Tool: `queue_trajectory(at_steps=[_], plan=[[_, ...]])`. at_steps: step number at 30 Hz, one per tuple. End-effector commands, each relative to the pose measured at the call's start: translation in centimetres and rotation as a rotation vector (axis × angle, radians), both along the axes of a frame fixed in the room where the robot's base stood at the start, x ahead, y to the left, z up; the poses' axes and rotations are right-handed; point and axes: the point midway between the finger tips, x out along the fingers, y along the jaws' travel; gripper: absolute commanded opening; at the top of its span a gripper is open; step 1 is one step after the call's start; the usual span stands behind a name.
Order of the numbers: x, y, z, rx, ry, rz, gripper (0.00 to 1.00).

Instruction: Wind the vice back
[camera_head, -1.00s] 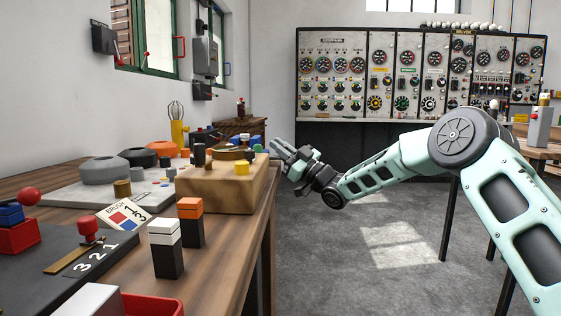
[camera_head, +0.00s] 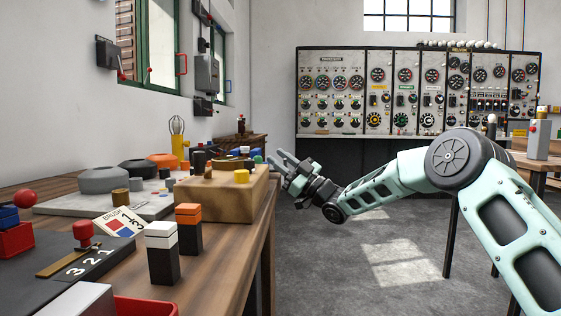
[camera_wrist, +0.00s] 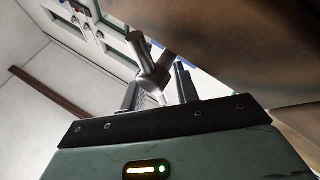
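A silver metal bar with a round screw-like end (camera_wrist: 150,68) shows in the wrist view, close to the brown table edge; it looks like the vice's handle. My gripper (camera_wrist: 158,92) has its two fingers apart, one on each side of this metal part, and I cannot tell whether they touch it. In the head view my gripper (camera_head: 280,162) is just off the right edge of the bench, beside the wooden block (camera_head: 222,200). The vice's body is not clearly visible in the head view.
The wooden bench (camera_head: 222,268) carries an orange-topped post (camera_head: 188,230), a white-topped post (camera_head: 162,255), a numbered lever box (camera_head: 85,265) and a brush card (camera_head: 120,222). A gauge panel (camera_head: 345,95) stands at the back.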

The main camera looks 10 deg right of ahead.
Motion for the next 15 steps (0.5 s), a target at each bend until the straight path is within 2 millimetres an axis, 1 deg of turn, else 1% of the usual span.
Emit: queue_trajectory(at_steps=[8, 11, 15], plan=[[-0.2, -0.3, -0.2, 0.000, 0.001, 0.000, 0.31], [-0.8, -1.0, -0.8, -0.001, 0.002, -0.001, 0.31], [-2.3, -2.9, -2.2, 0.000, 0.003, -0.001, 0.31]])
